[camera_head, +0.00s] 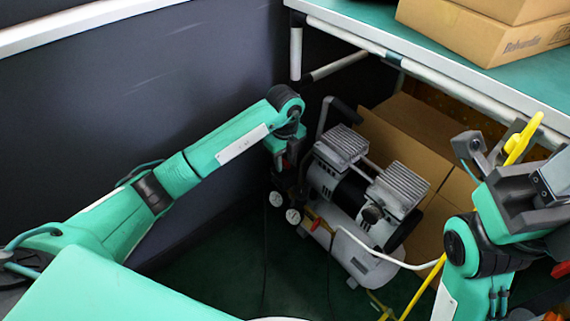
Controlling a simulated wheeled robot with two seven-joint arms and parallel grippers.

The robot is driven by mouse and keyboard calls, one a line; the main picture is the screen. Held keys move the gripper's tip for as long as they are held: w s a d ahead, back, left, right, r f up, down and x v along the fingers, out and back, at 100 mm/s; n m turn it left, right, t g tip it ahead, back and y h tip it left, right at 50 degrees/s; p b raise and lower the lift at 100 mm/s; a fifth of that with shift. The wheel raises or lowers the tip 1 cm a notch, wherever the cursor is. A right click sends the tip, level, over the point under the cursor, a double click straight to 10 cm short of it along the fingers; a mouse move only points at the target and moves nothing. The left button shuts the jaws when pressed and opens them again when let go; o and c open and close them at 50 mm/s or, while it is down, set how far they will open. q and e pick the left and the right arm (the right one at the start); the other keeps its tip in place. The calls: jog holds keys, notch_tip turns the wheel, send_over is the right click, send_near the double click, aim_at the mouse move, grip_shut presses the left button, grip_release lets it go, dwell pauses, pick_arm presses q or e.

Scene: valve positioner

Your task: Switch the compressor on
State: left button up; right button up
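The compressor (355,195) stands on the dark green floor under the bench, with ribbed grey cylinder heads, a pale tank, a black handle and two round gauges (284,206) at its left end. My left gripper (284,170) points down at that left end, close to the gauges.
A green-topped bench (365,22) with a white tube frame overhangs the compressor. Cardboard boxes (485,28) lie on it, and more cardboard (410,130) stands behind the compressor. A yellow hose (424,288) runs by my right arm. A dark wall (150,85) closes the left.

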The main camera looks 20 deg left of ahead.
pick_arm(q)
jog(key=shift+f, duration=0.2)
grip_shut()
